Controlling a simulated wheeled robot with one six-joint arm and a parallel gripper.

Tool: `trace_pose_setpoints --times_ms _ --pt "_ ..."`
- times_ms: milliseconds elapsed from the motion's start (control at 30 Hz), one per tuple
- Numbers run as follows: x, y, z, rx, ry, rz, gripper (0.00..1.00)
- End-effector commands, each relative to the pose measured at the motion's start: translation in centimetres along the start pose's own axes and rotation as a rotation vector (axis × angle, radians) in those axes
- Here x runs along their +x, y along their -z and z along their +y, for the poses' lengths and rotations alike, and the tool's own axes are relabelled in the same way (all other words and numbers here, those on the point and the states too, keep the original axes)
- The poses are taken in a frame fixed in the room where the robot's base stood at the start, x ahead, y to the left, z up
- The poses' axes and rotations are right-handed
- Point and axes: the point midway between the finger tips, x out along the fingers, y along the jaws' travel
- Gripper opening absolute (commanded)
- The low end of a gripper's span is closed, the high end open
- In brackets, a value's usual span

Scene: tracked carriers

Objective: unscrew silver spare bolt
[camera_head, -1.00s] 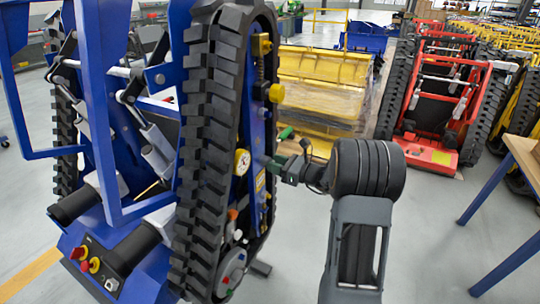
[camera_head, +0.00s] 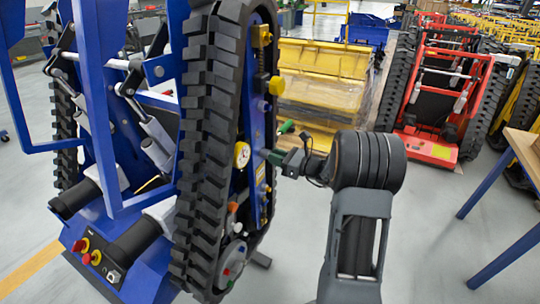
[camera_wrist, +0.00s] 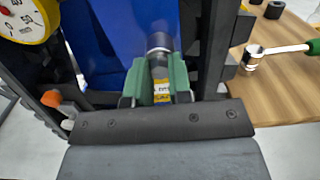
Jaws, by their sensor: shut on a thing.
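My gripper (camera_head: 275,158) reaches from the right to the outer side of the blue tracked carrier (camera_head: 262,145). In the wrist view its green fingers (camera_wrist: 162,82) are shut around a dark shaft with a yellow band. A silver, rounded end of what looks like the silver spare bolt (camera_wrist: 159,44) shows just beyond the fingertips, against the carrier's blue panel. The bolt's seat is not clear, and I cannot tell how far it is screwed in. In the head view the bolt is too small to make out.
A round dial gauge (camera_wrist: 25,18) and a black rubber track (camera_head: 207,150) are close by on the left. An orange knob (camera_wrist: 52,98) sits beside the gripper. A wooden table (camera_wrist: 285,80) holds a green-handled tool (camera_wrist: 285,48).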

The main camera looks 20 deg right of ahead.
Motion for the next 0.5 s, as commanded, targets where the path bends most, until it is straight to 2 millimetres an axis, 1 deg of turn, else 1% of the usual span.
trace_pose_setpoints --times_ms 67,167,500 --pt "0.00 0.25 -0.01 -0.025 0.000 -0.001 0.00" --pt "0.00 0.78 0.00 -0.124 0.000 -0.002 0.00" --pt "0.00 0.97 -0.01 -0.570 0.002 -0.003 0.00"
